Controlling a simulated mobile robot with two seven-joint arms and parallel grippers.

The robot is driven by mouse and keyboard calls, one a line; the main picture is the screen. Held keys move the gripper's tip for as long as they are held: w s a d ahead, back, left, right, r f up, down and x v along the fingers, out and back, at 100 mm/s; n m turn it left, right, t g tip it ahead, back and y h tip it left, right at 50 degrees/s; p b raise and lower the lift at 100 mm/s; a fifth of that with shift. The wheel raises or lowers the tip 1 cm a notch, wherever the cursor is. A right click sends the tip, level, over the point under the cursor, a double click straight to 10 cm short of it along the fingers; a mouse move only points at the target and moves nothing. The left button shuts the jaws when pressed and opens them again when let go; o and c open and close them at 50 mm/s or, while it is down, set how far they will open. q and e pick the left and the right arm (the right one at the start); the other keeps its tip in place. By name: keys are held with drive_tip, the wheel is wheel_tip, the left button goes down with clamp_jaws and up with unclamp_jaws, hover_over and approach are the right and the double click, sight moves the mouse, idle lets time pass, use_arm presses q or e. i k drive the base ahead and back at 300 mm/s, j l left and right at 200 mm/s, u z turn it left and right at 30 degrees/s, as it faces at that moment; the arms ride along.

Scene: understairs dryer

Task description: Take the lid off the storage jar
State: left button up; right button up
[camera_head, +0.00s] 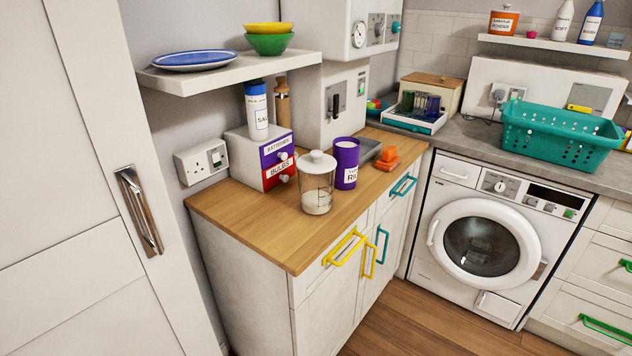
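The storage jar (316,191) is a clear glass jar standing upright on the wooden worktop, with a pale layer of contents at its bottom. Its white lid (317,164) with a round knob on top sits on the jar's mouth. Neither of my grippers shows in the head view.
A purple labelled container (345,163) stands close right of the jar. Behind are a small drawer box (262,158) and a white bottle (257,110) on it. A shelf (229,70) overhangs the back left. The worktop's front left (250,222) is clear.

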sight(316, 162)
drive_tip(key=i+l+u, duration=0.1)
drive_tip(key=u, duration=0.3)
drive_tip(key=l+u, duration=0.35)
drive_tip(key=i+l+u, duration=0.15)
drive_tip(key=l, duration=0.25)
drive_tip(key=l+u, duration=0.2)
drive_tip(key=l, duration=0.2)
drive_tip(key=l+u, duration=0.2)
drive_tip(key=l, duration=1.55)
